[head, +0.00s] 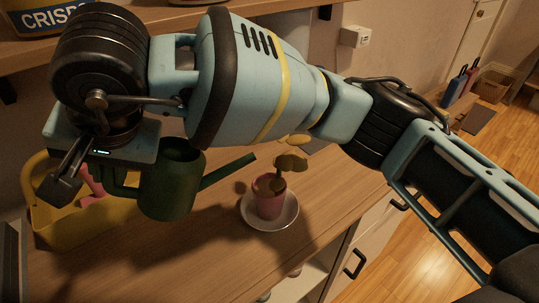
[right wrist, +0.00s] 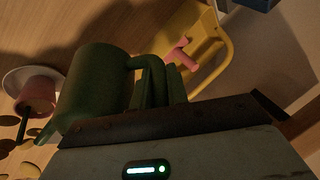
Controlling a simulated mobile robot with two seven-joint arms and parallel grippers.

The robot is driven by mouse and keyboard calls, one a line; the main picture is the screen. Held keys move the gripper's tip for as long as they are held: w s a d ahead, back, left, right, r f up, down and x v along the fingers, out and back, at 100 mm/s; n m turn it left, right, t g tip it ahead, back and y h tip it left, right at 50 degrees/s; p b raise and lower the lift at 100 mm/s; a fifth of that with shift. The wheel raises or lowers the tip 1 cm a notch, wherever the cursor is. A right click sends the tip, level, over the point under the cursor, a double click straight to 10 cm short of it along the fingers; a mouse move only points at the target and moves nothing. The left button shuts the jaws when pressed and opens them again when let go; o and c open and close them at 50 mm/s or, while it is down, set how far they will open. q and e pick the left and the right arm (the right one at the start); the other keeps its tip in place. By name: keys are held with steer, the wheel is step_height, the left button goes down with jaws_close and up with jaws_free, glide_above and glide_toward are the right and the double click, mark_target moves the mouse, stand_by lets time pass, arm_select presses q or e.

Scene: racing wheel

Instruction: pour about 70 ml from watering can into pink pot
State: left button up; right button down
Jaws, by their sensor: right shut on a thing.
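The dark green watering can (head: 170,181) is held above the counter in the head view, its spout pointing right towards the pink pot. My right gripper (head: 115,182) is shut on the can's handle; the can body also shows in the right wrist view (right wrist: 100,88). The pink pot (head: 269,203) holds a plant with yellowish leaves and stands on a white saucer (head: 287,217). The spout tip is above and left of the pot, apart from it. The pot shows at the left edge of the wrist view (right wrist: 40,88). My left gripper is out of view.
A yellow caddy (head: 60,225) with a pink-handled thing in it stands on the counter (head: 190,265) left of the can. A shelf with a "CRISPS" tin (head: 38,18) is above. The counter's front edge runs past the pot, with drawers below.

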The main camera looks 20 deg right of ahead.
steer(key=shift+w+r, duration=0.1)
steer(key=shift+r, duration=0.05)
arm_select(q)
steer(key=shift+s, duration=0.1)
arm_select(e)
steer(key=shift+d+r, duration=0.2)
steer(key=shift+d+r, duration=0.15)
steer(key=shift+r, duration=0.05)
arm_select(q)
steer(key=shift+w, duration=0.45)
arm_select(e)
steer(key=shift+y, duration=0.3)
steer(key=shift+d+r, duration=0.15)
steer(key=shift+r, duration=0.05)
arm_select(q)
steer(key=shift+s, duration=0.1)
arm_select(e)
steer(key=shift+d+r, duration=0.15)
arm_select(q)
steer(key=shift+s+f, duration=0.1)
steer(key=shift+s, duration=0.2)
